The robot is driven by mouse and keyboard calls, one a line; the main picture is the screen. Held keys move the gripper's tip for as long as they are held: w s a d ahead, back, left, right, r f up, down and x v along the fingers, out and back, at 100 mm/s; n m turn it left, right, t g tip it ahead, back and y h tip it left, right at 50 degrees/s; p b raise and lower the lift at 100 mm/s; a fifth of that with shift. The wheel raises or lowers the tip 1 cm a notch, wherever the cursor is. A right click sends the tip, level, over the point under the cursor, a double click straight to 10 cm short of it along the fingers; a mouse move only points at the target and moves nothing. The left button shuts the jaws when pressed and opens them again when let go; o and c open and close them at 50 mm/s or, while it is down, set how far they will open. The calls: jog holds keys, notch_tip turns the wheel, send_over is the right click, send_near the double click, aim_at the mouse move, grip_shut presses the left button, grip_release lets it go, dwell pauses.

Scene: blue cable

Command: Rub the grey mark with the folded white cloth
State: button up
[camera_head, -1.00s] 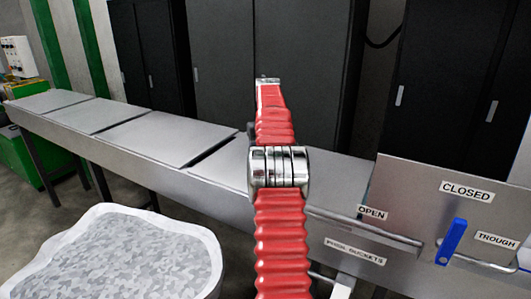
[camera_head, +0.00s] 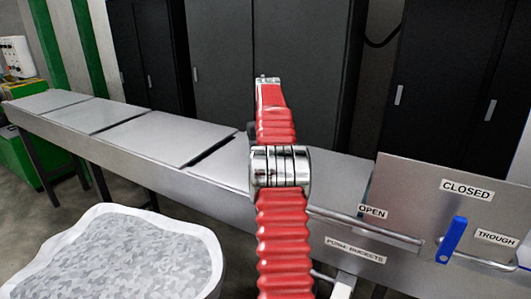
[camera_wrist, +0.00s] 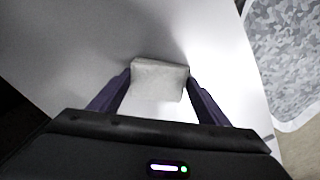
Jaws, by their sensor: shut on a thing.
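The folded white cloth (camera_wrist: 158,80) shows in the wrist view as a pale block between my fingers. My gripper (camera_wrist: 159,82) is shut on it, with a dark finger on each side. Below the cloth is a light grey surface; I cannot tell whether the cloth touches it. I cannot make out the grey mark in either view. In the head view my red arm hides part of the bench, and the gripper and cloth do not show.
A long metal bench (camera_head: 150,136) with flat panels runs across the head view. A white-rimmed tub (camera_head: 213,247) of grey flakes stands at the lower left. A panel with a blue lever (camera_head: 451,240) and metal rails is at the right. Dark cabinets (camera_head: 296,52) stand behind.

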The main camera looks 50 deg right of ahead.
jog(key=shift+s+a, duration=0.2)
jog(key=shift+a, duration=1.05)
jog(key=shift+s+a, duration=0.2)
jog(key=shift+a, duration=1.1)
jog(key=shift+s+a, duration=0.2)
jog(key=shift+a, duration=1.5)
notch_tip(320, 180, up, 4)
jog(key=shift+r, duration=0.15)
jog(key=shift+s+d+r, duration=0.1)
jog(key=shift+r, duration=1.75)
jog(key=shift+f, duration=0.1)
